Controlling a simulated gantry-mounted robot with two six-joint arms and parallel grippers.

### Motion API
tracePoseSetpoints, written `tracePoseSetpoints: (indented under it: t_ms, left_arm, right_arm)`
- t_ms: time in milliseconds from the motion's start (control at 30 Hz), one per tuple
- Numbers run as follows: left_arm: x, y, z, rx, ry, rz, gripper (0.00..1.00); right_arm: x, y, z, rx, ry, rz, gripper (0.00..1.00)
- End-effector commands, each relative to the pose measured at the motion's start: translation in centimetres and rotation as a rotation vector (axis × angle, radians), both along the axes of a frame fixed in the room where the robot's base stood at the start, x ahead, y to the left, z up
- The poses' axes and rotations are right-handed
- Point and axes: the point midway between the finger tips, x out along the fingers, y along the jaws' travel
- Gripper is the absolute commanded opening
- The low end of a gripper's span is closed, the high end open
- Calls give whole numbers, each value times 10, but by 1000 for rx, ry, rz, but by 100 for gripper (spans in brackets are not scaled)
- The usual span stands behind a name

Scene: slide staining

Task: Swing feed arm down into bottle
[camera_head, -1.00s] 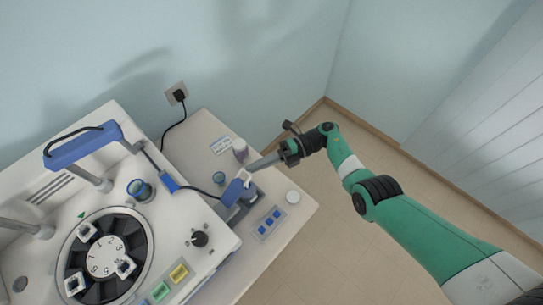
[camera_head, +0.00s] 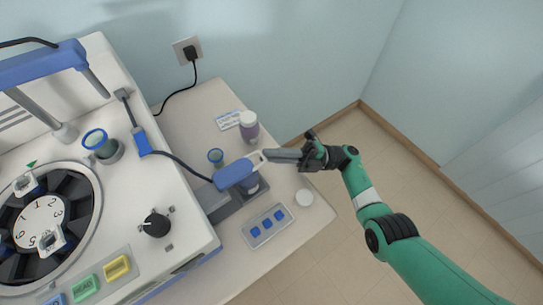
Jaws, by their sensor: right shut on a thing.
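The blue feed arm (camera_head: 235,173) runs from the pump base up to the right and ends in a pale tab. A dark cable joins it to the blue plug on the machine. My right gripper (camera_head: 268,156) comes in from the right and is shut on the feed arm's tab end. An open-looking bottle (camera_head: 252,186) stands on the grey base (camera_head: 224,205), just under the feed arm, which partly covers it. Whether the arm reaches inside the bottle is hidden. My left gripper is out of view.
A loose white cap (camera_head: 305,197) and a blue-button panel (camera_head: 267,226) lie at the front right. The white staining machine (camera_head: 185,215) fills the left.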

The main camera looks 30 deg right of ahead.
Motion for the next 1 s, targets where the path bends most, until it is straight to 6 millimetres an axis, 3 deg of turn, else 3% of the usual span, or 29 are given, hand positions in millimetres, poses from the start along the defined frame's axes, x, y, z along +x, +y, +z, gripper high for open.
tracePoseSetpoints:
  t_ms: [400, 433, 600, 867, 1000]
  left_arm:
    - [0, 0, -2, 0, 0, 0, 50]
    - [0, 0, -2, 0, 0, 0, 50]
    - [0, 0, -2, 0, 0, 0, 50]
    - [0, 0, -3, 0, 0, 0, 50]
    - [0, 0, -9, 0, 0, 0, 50]
  right_arm:
    - [-1, 2, -7, -8, 13, 1, 0]
    - [-1, 2, -7, -8, 13, 1, 12]
    - [-1, 1, -6, -6, 10, 1, 41]
    - [-1, 0, -5, -5, 7, 0, 41]
    - [-5, -14, -12, -5, 6, -2, 41]
